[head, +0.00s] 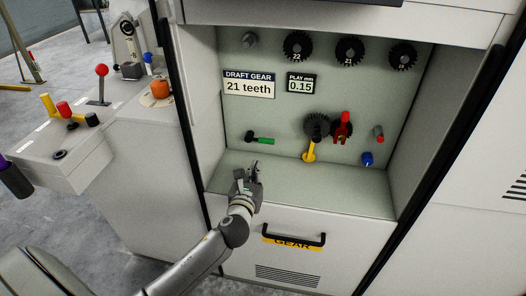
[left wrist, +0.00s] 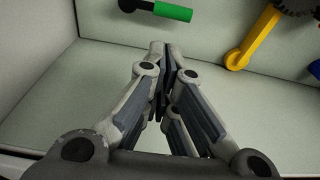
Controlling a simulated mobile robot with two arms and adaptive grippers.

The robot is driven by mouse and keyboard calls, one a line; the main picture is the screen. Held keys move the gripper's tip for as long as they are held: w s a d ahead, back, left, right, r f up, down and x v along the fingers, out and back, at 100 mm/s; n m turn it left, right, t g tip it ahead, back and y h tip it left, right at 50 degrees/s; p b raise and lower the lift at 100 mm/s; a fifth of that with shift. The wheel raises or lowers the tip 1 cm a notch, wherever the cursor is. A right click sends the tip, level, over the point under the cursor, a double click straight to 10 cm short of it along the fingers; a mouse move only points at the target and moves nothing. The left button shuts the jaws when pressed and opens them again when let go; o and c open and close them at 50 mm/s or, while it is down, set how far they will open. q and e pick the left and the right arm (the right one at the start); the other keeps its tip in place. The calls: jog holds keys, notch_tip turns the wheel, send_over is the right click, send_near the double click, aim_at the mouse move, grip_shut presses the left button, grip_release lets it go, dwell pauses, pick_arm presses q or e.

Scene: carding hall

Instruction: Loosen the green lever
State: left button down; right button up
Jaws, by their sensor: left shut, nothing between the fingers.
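The green lever (head: 263,141) is on the back panel of the open compartment, at the lower left. Its green handle points right from a black pivot. In the left wrist view the green handle (left wrist: 172,12) shows at the top edge, and its pivot is partly cut off. My left gripper (head: 254,168) is shut and empty. It is below and in front of the green lever, apart from it, over the compartment's floor. In the left wrist view its fingertips (left wrist: 160,50) point toward the back panel, just below the handle. My right gripper is not in view.
A yellow lever (head: 309,151) hangs right of the green one, below meshed dark gears (head: 317,125). A red part (head: 343,127) and a blue knob (head: 367,159) are farther right. The compartment's floor (head: 330,185) is clear. A drawer handle (head: 293,239) is below.

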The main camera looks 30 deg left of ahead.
pick_arm(q)
jog(key=shift+w+a+f, duration=0.1)
jog(key=shift+w+a, duration=0.05)
jog(key=shift+w, duration=0.35)
jog(key=b+x, duration=0.1)
jog(key=x, duration=0.7)
jog(key=shift+b, duration=0.4)
jog(key=shift+w+a+f, duration=0.1)
jog(key=shift+w+a, duration=0.05)
jog(key=shift+w, duration=0.4)
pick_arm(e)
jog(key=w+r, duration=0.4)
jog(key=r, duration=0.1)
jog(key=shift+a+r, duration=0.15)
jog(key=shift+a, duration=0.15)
pick_arm(q)
jog(key=shift+w, duration=0.1)
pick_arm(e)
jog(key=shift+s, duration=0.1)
